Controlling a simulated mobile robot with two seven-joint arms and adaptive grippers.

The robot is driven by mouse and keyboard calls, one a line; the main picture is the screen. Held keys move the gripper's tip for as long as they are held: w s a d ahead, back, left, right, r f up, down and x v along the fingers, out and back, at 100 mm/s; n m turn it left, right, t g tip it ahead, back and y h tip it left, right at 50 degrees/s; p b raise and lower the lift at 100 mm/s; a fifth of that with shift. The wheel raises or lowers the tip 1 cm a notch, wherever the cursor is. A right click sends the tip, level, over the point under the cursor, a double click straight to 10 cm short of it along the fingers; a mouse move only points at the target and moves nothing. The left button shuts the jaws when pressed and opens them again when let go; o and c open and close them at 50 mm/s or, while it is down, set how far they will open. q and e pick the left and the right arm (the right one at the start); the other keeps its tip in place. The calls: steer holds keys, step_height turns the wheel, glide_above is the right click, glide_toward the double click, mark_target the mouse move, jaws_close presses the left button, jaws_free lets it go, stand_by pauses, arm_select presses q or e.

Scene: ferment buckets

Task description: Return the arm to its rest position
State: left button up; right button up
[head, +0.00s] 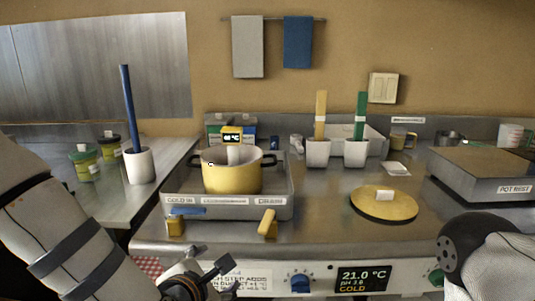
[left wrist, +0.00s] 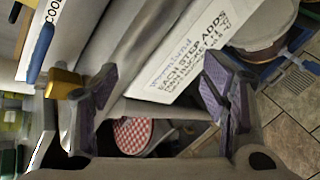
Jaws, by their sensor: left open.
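My left arm comes in from the lower left in the head view. Its gripper (head: 205,278) is low in front of the counter's front panel, partly cut off by the bottom edge. In the left wrist view the left gripper (left wrist: 158,103) has its two purple-padded fingers spread wide, with nothing held between them. Part of my right arm shows at the lower right of the head view, but its gripper is out of sight.
The counter's front edge (head: 350,246) is close to my left gripper. A yellow pot (head: 230,180) stands in a grey tray (head: 285,210) behind it. A yellow lid (head: 384,206) lies at right. A red-checked cloth (left wrist: 132,134) shows below the gripper.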

arm_select(q)
steer(key=s+a+f+m+g, duration=0.25)
steer(key=s+f+m, duration=0.35)
steer(key=s+f, duration=0.3)
steer(key=s+a+f+m+g, duration=0.2)
steer(key=s+f+m+g, duration=0.2)
steer(key=s+f+m, duration=0.4)
steer(key=s+a+f+m+g, duration=0.2)
steer(key=s+m, duration=0.1)
steer(key=s, duration=0.4)
steer(key=s+a+f+m+g+y, duration=0.1)
steer(key=s+a+f+m+g, duration=0.1)
steer(key=s, duration=0.5)
steer(key=s+a+f+m+g, duration=0.2)
steer(key=s+a+m, duration=0.1)
steer(key=s+m, duration=0.2)
steer(key=shift+s+a+g, duration=0.15)
steer(key=shift+s+g, duration=0.2)
steer(key=shift+s, duration=0.7)
